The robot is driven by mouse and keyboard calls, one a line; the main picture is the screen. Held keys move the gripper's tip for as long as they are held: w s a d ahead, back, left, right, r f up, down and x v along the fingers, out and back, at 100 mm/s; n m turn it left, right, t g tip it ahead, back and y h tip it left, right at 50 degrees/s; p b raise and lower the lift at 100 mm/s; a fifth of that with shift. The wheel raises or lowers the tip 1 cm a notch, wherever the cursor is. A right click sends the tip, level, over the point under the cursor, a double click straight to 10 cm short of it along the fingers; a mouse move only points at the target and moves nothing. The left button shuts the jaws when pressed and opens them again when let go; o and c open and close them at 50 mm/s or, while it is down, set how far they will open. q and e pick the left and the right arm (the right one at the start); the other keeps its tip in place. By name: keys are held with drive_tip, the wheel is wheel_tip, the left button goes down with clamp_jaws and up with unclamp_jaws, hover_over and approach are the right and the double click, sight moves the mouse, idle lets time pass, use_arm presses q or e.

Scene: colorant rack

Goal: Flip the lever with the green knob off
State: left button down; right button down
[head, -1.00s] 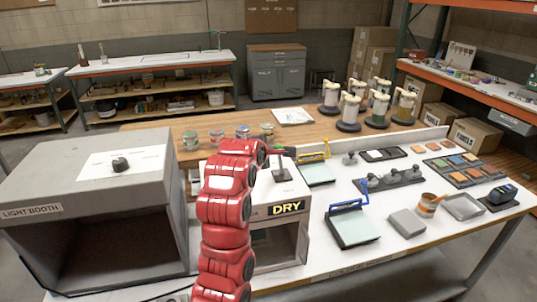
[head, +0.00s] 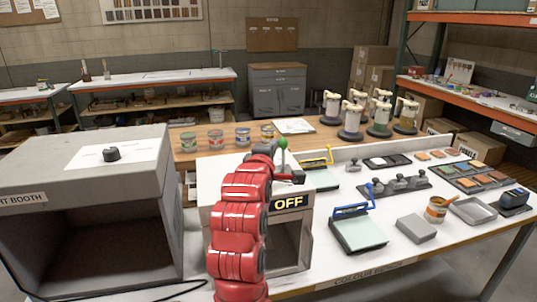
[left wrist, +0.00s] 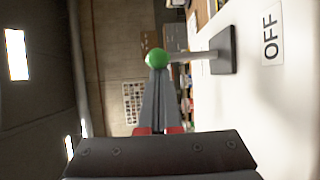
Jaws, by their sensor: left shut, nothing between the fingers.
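The lever's green knob (head: 281,142) stands up above the white top of the dryer box (head: 216,190), beside the end of my red left arm. In the left wrist view, the green knob (left wrist: 157,58) is at the tips of my left gripper (left wrist: 158,76), which is shut and empty. I cannot tell if they touch. The grey lever shaft (left wrist: 184,56) runs from the knob to a dark base plate (left wrist: 224,50), near an OFF label (left wrist: 270,32). My right gripper is not in view.
A grey light booth (head: 60,182) stands left of the dryer. Small paint cans (head: 243,136) stand on the wooden bench behind. A blue-handled board (head: 358,230) and weights (head: 400,183) lie to the right on the white table.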

sight(280, 145)
use_arm(q)
drive_tip(key=shift+s+d+f+m+t+b, duration=0.25)
drive_tip(key=shift+s+f+m+t+b, duration=0.3)
drive_tip(key=shift+t+b, duration=0.65)
drive_tip(key=shift+s+d+m+t+h+b, duration=0.15)
drive_tip(key=shift+s+m+t+h+b, duration=0.25)
drive_tip(key=shift+b, duration=0.7)
drive_tip(key=shift+s+d+b, duration=0.1)
drive_tip(key=shift+s+b, duration=0.25)
drive_tip(key=shift+s, duration=0.15)
